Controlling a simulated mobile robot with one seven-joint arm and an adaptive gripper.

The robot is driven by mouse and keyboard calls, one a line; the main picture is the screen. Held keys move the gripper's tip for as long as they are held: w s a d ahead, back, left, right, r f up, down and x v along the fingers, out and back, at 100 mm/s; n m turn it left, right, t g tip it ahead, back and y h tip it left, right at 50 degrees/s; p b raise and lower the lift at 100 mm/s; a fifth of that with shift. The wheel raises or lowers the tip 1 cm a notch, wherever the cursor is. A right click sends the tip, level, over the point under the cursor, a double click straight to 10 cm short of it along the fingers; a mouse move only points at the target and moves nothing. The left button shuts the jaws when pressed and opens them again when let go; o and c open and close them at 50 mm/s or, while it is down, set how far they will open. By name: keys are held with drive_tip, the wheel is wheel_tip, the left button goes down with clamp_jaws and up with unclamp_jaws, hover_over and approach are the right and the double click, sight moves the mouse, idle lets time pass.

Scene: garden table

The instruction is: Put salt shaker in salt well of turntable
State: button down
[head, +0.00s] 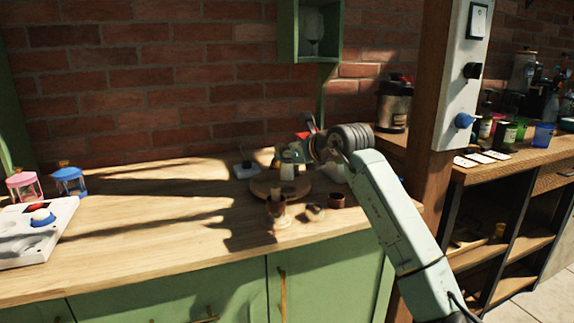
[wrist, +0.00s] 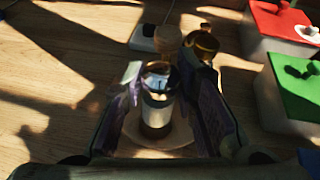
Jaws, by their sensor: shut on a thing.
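The turntable (head: 258,190) is a low round wooden disc on the counter in the head view. Its pale edge shows under my gripper in the wrist view (wrist: 182,138). My gripper (head: 289,157) is over the turntable and shut on a small shaker (head: 287,172) with a whitish body, taken to be the salt shaker. In the wrist view the shaker (wrist: 155,112) stands between the two fingers of my gripper (wrist: 160,78), with a pale band and a shiny top. I cannot tell whether its base rests in a well or is held just above; the wells are hidden.
Red-topped (wrist: 285,25) and green-topped (wrist: 293,85) boxes flank my gripper's right. The counter's left middle is clear.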

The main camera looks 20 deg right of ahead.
sight(291, 166)
drive_tip(key=shift+w+a+f+p, duration=0.1)
drive_tip(key=shift+w+f+p, duration=0.05)
drive_tip(key=shift+f, duration=0.8)
drive_tip(key=shift+w+a+f+p, duration=0.1)
drive_tip(key=shift+f+p, duration=0.05)
drive_tip(key=shift+f, duration=0.75)
drive_tip(key=c, duration=1.3)
unclamp_jaws()
drive_tip(key=shift+s+r, duration=0.1)
drive_tip(key=b+v, duration=0.2)
drive_tip(key=v, duration=1)
drive_tip(key=shift+r, duration=0.1)
